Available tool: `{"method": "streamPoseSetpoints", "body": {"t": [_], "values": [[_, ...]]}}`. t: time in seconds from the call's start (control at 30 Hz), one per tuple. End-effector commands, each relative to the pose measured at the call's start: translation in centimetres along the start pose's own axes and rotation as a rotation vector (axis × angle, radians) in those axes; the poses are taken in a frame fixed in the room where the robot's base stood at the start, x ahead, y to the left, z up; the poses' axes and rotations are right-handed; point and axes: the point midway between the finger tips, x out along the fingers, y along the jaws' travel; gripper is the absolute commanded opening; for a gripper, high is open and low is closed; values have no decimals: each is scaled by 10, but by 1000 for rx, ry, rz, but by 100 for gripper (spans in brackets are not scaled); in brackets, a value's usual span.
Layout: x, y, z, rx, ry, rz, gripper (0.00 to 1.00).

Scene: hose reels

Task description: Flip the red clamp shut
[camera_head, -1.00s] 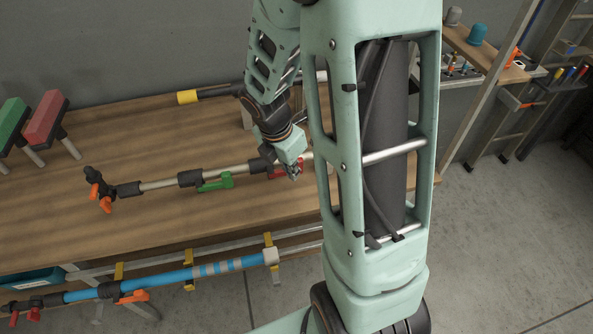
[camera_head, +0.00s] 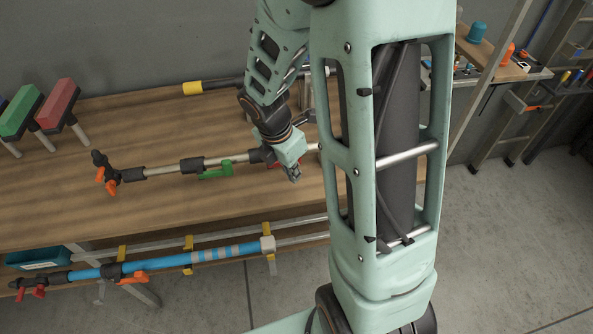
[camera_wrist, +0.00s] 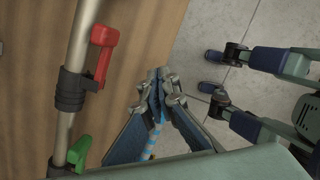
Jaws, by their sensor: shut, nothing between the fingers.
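The red clamp (camera_wrist: 102,52) shows in the wrist view on a dark collar (camera_wrist: 73,90) around a metal pole (camera_wrist: 85,25); its lever stands off to the right side of the pole. In the head view the clamp is mostly hidden behind my gripper, with a bit of red showing at its edge. My gripper (camera_head: 293,176) is over the table's front part, beside the pole. In the wrist view my gripper (camera_wrist: 160,84) has its fingertips together, empty, right of the red clamp and apart from it. A green clamp (camera_wrist: 78,152) sits lower on the same pole.
The pole lies on a wooden table (camera_head: 60,210), with orange levers (camera_head: 106,180) at its left end. A blue pole (camera_head: 185,263) runs below the table's front edge. Red and green blocks on legs stand at the back left. Grey floor is open at the right.

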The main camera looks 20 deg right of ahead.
Motion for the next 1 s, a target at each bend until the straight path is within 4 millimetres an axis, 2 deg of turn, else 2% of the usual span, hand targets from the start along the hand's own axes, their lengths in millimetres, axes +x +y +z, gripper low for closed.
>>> {"method": "streamPoseSetpoints", "body": {"t": [0.03,0.2,0.5,0.7,1.0], "values": [[-15,0,4,6,-5,9,0],[-47,-8,7,6,-4,8,0],[-86,-16,11,3,-4,6,0],[-94,-19,11,3,-2,4,0],[-94,-19,11,3,-2,4,0]]}}
